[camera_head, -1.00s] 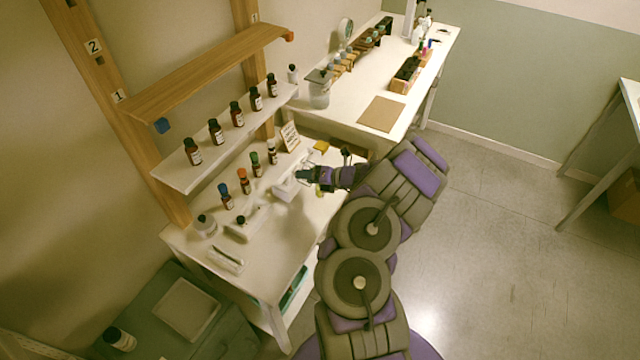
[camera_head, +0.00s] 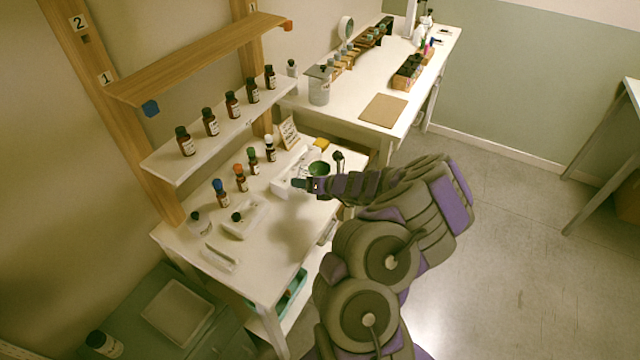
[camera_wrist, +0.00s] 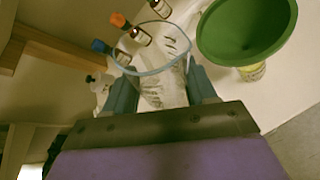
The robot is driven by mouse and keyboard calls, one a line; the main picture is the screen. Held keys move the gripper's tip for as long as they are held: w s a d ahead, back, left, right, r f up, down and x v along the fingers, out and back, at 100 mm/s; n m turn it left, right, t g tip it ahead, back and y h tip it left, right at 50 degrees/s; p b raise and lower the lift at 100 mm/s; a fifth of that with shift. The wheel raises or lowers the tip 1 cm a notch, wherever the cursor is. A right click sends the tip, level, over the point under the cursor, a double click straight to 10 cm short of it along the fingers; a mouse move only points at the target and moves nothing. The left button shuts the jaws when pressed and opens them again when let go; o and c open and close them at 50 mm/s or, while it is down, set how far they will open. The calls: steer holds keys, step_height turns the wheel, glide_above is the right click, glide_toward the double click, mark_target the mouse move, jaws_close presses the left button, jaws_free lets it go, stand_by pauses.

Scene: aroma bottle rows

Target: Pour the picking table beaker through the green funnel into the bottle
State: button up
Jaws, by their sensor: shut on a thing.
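My gripper (camera_wrist: 161,84) is shut on a clear glass beaker (camera_wrist: 150,72), whose rim shows between the two fingers in the wrist view. What the beaker contains is hard to make out. The green funnel (camera_wrist: 246,28) is to the right of the beaker in the wrist view, apart from it. A bottle with a yellowish label (camera_wrist: 252,73) shows partly under the funnel; the funnel hides most of it. In the head view the funnel (camera_head: 319,168) is just behind my gripper (camera_head: 299,184), over the table's right side. The beaker is too small to make out there.
Bottles with blue (camera_head: 221,192), orange (camera_head: 240,178), green and white caps stand in a row on the white table (camera_head: 285,245). A white tray (camera_head: 245,218) lies in front. A shelf (camera_head: 215,135) with several brown bottles is above at left.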

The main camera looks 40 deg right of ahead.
steer(key=shift+a+f+n+h+b, duration=0.2)
steer(key=shift+f+b, duration=0.15)
steer(key=shift+b, duration=0.8)
steer(key=shift+a+f+n+h+b, duration=0.1)
steer(key=shift+f+n+b, duration=0.2)
steer(key=shift+b, duration=0.8)
steer(key=shift+s+f+h+b, duration=0.1)
steer(key=shift+f+h+b, duration=0.2)
steer(key=shift+b, duration=0.8)
steer(key=shift+a+r, duration=0.1)
steer(key=shift+a+n, duration=0.1)
steer(key=shift+n, duration=0.2)
steer(key=shift+s+a+f+n+t+h+p, duration=0.25)
steer(key=shift+a+f+n+t+h+p, duration=0.25)
steer(key=shift+a+f+n+h+p, duration=0.5)
steer(key=shift+d+r+p, duration=0.1)
steer(key=shift+r+p, duration=0.15)
steer(key=shift+p, duration=0.2)
steer(key=shift+f+p, duration=0.3)
steer(key=shift+p, duration=0.45)
